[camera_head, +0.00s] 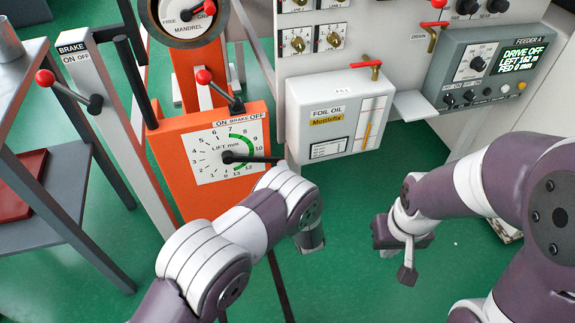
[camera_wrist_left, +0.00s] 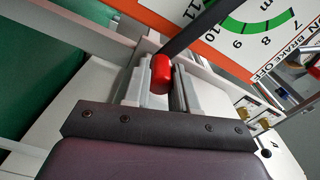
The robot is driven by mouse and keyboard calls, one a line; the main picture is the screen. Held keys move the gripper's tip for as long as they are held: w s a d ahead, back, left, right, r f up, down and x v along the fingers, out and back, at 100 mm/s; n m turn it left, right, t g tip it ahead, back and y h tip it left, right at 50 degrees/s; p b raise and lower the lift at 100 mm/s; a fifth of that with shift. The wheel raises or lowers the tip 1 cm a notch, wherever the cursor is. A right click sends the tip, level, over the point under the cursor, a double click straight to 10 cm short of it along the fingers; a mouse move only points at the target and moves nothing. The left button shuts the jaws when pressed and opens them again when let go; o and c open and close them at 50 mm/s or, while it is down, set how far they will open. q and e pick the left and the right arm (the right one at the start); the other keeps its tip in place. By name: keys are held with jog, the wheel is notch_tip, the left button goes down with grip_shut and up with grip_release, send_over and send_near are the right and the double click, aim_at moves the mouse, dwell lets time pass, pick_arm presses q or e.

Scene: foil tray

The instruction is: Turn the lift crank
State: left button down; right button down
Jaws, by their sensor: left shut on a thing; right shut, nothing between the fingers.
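The lift crank (camera_head: 258,159) is a dark arm on the hub of the white "LIFT mm" dial (camera_head: 207,165), on an orange post. The arm points right, below the number 10 of the green arc. In the left wrist view, the dark crank arm (camera_wrist_left: 195,33) runs to a red knob (camera_wrist_left: 161,74). My left gripper (camera_wrist_left: 160,84) is shut on this knob. In the head view my left arm hides the knob and the left fingers. My right gripper (camera_head: 408,268) is shut and empty, above the green floor, well to the right of the dial.
A red-tipped brake lever (camera_head: 219,90) stands above the dial, with another brake lever (camera_head: 65,88) on the post at left. The foil oil box (camera_head: 337,117) is right of the dial. The feeder panel (camera_head: 490,75) reads "DRIVE OFF". A grey shelf (camera_head: 45,225) stands at left.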

pick_arm(q)
jog(key=shift+a+f+m, duration=0.3)
jog(key=shift+a+f, duration=0.05)
jog(key=shift+f, duration=0.2)
jog(key=shift+s+f, duration=0.15)
jog(key=shift+f, duration=0.3)
jog(key=shift+m, duration=0.3)
jog(key=c, duration=0.9)
grip_release()
jog(key=shift+r, duration=0.1)
jog(key=p+v, duration=0.2)
jog(key=v, duration=1)
jog(key=shift+s+d+r+p, duration=0.1)
jog(key=shift+s+d+p, duration=0.15)
jog(key=shift+p, duration=0.1)
